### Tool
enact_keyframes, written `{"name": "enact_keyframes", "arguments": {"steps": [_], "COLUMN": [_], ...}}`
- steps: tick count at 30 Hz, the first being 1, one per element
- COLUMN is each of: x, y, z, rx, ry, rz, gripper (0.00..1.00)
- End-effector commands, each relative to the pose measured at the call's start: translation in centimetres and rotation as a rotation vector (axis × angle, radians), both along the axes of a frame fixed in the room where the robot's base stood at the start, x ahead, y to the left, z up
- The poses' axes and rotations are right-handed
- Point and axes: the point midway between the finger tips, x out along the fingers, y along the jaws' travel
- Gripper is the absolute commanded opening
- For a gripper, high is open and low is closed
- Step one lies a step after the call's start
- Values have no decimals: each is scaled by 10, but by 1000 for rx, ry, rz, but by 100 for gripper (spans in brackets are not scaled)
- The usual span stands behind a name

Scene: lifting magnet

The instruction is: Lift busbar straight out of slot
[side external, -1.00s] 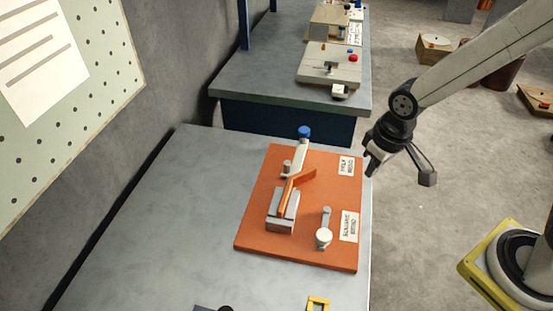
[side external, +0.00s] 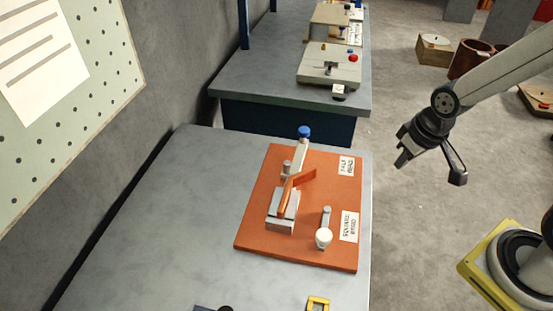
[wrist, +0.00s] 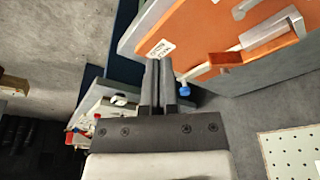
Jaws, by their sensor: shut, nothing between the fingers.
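The busbar (side external: 291,190) is an orange-copper strip with a bent end. It sits in a grey slotted block (side external: 282,221) on the orange board (side external: 262,250). A grey lever with a blue knob (side external: 304,132) stands beside it at the back of the board. In the wrist view the busbar (wrist: 233,58) shows to the right of the fingers, with the blue knob (wrist: 186,101) close by the fingertips in the picture. My gripper (side external: 402,160) is off the right side of the table, well clear of the busbar. In the wrist view its fingers (wrist: 159,62) are together and empty.
A grey bench (side external: 230,85) with other fixtures stands behind. Floor (side external: 410,230) lies open under my gripper; the table's left part (side external: 160,220) is clear.

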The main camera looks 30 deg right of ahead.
Motion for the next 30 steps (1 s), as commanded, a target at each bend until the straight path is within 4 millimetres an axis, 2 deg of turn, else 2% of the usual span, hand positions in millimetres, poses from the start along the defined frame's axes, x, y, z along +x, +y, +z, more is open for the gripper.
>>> {"name": "enact_keyframes", "arguments": {"steps": [11, 12, 14, 15, 18, 30], "x": [0, 0, 0, 0, 0, 3], "y": [0, 0, 0, 0, 0, 3], "z": [0, 0, 0, 0, 0, 0], "rx": [0, 0, 0, 0, 0, 4], "ry": [0, 0, 0, 0, 0, 3], "rz": [0, 0, 0, 0, 0, -9], "gripper": [0, 3, 22, 35, 62, 62]}}
